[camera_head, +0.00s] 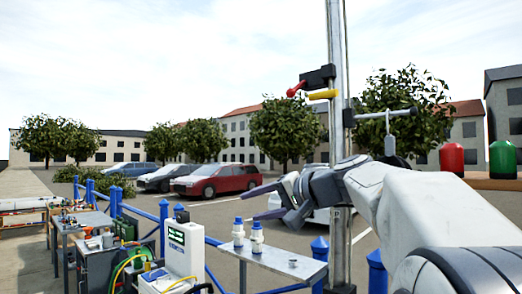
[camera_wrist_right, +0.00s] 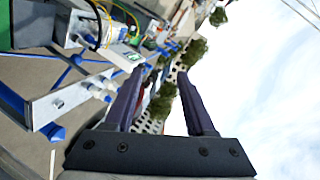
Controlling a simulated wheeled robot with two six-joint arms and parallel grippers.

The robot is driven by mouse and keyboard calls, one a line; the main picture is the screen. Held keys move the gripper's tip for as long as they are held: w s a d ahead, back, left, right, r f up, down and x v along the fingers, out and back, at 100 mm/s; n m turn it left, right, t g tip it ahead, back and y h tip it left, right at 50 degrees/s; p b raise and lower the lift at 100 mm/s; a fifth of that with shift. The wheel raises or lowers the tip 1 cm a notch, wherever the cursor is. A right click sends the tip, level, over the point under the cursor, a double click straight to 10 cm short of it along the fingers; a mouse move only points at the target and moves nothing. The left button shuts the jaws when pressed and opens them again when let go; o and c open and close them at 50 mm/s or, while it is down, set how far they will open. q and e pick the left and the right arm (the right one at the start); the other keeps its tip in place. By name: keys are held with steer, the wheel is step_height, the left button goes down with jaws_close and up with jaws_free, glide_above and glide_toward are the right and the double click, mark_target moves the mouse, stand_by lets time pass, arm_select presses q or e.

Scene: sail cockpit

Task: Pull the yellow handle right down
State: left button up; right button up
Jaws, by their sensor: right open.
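The yellow handle (camera_head: 323,95) sticks out to the left from a grey metal post (camera_head: 338,130), just under a black block (camera_head: 318,77) with a red-tipped lever (camera_head: 296,89). My right gripper (camera_head: 258,202) is open and empty, lower than the handle and to its left, apart from it. Its two dark fingers (camera_wrist_right: 158,100) also show spread in the right wrist view, with nothing between them. The handle does not show in the right wrist view. My left gripper is not in view.
A small shelf (camera_head: 275,261) with white and blue fittings (camera_head: 238,232) stands below my right gripper. A weight (camera_head: 389,145) hangs from a black bar on the post's right. Blue railings (camera_head: 164,225) and a white box (camera_head: 184,250) are at lower left.

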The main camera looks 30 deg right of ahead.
steer(key=s+d+r+m+t+h+p, duration=0.2)
steer(key=s+d+r+t+h, duration=0.15)
steer(key=d+r, duration=0.9)
steer(key=t+h+p, duration=0.1)
steer(key=t, duration=0.3)
glide_toward(321, 95)
steer(key=w, duration=0.1)
steer(key=w+r, duration=0.1)
steer(key=w, duration=0.1)
steer(key=shift+w+d+r+g, duration=0.15)
steer(key=shift+d+r+g, duration=0.05)
steer(key=shift+d+g, duration=0.1)
steer(key=p+x, duration=0.5)
steer(key=x, duration=0.4)
steer(key=shift+w+r+p, duration=0.1)
steer(key=shift+r+p, duration=0.05)
steer(key=shift+p, duration=0.25)
steer(key=shift+w, duration=0.45)
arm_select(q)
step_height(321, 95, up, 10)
arm_select(e)
steer(key=shift+h, duration=0.25)
jaws_close()
